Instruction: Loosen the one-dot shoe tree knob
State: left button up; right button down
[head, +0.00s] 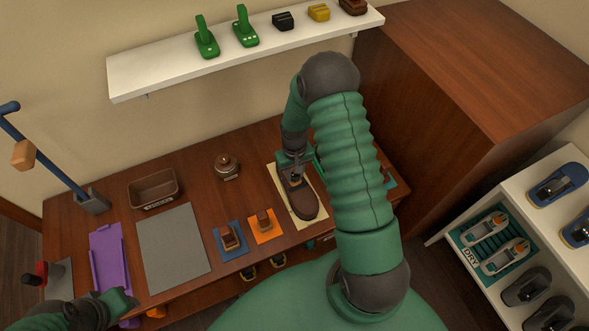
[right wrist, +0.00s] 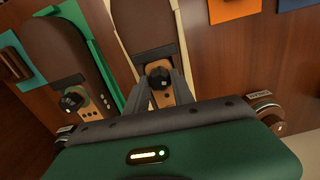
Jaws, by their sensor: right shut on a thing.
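A brown shoe (head: 297,194) lies on a cream mat (head: 310,221), with a wooden shoe tree at its heel end. My right gripper (head: 294,166) is over that heel end. In the right wrist view its two fingers are shut on the dark shoe tree knob (right wrist: 160,77), one on each side.
The wooden table holds a brown bin (head: 154,189), a round tin (head: 227,167), a grey mat (head: 173,245), a purple tray (head: 108,262) and brushes on blue and orange mats. A white shelf (head: 170,72) hangs behind. A tall brown cabinet (head: 450,80) and a shoe rack (head: 550,163) stand right.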

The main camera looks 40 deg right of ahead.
jog(key=shift+n+p, duration=0.85)
jog(key=shift+n, duration=0.85)
jog(key=shift+a, duration=0.1)
jog(key=c, duration=1.1)
grip_release()
jog(key=shift+o, duration=0.2)
notch_tip(320, 180, up, 17)
jog(key=p, duration=0.3)
jog(key=shift+f, duration=0.15)
